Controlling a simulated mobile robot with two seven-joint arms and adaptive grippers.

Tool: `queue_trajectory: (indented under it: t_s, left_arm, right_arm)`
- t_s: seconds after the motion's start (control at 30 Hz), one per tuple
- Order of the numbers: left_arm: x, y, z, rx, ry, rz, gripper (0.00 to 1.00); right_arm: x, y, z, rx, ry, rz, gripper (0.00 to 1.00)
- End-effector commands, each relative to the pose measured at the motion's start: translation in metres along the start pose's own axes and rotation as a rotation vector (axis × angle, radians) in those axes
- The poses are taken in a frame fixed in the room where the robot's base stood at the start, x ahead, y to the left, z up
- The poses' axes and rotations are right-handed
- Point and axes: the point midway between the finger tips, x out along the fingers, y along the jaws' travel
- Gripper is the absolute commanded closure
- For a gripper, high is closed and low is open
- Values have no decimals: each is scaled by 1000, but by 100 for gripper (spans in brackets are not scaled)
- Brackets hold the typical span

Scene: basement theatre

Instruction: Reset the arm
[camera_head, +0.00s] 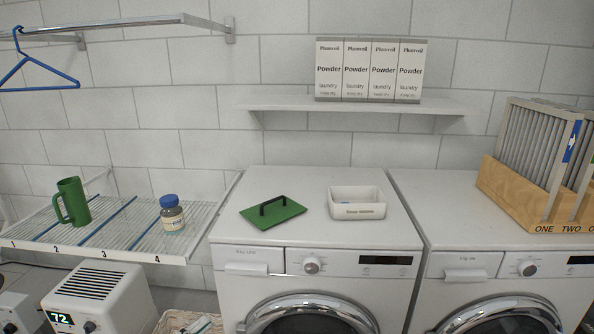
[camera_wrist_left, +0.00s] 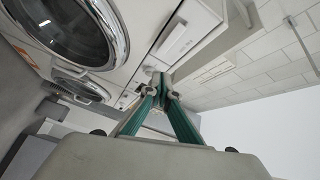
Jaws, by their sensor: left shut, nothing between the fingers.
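My left gripper (camera_wrist_left: 160,84) shows in the left wrist view. Its two green fingers come together at the tips, shut and with nothing between them. The wrist view is tilted, with washing machines on its left and the tiled wall on its right. The fingertips appear clear of both. I cannot make out either gripper in the head view. My right gripper is not in view.
Two white washers stand side by side. A wooden rack (camera_head: 512,192) stands on the right one. A wire shelf holds a green mug (camera_head: 73,202) and a jar (camera_head: 172,217). Powder boxes (camera_head: 369,70) stand above.

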Motion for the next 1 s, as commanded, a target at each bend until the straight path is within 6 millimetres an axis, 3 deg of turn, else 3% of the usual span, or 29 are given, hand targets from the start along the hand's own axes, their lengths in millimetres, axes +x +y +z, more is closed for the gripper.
queue_trajectory:
  t_s: [0.03, 0.17, 0.4, 0.6, 0.73, 1.0]
  left_arm:
    - [-8, -3, -15, -90, -50, -22, 100]
    - [-39, 26, -33, -340, -211, -31, 100]
    - [-121, 100, -81, -802, -533, 31, 100]
    - [-180, 148, -127, -1069, -731, 105, 100]
    - [-198, 162, -143, -1143, -788, 131, 100]
    - [-202, 166, -145, -1156, -799, 138, 100]
  right_arm:
    - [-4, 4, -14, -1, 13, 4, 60]
    - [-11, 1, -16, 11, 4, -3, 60]
    - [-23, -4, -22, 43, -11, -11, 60]
    - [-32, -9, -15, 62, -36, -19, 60]
    - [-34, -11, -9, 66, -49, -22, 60]
    - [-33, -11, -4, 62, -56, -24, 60]
